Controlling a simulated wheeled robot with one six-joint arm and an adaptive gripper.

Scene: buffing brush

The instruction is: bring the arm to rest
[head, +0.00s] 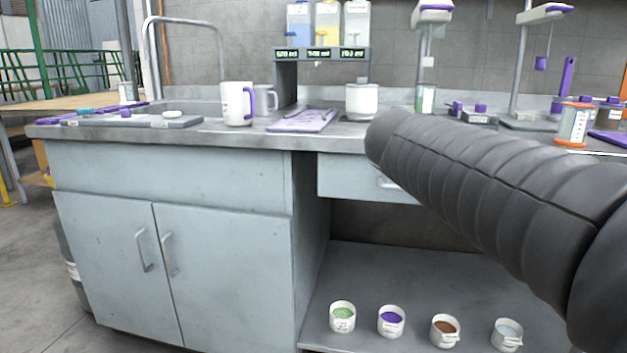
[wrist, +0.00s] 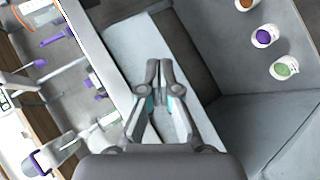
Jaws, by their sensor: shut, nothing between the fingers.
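My gripper (wrist: 159,68) shows in the wrist view, with its two fingers together and nothing between them. It hangs in front of the bench, apart from the things on it. In the head view my dark, ribbed arm reaches in from the right and covers part of the drawer front and the bench edge. The gripper itself does not show in the head view.
The grey bench (head: 75,133) carries a white mug (head: 236,104), a white pot (head: 361,101), a purple mat (head: 302,121) and a dispenser (head: 321,53). Small cups with green (head: 342,317), purple (head: 391,321), brown (head: 445,330) and pale (head: 507,335) contents stand on the low shelf.

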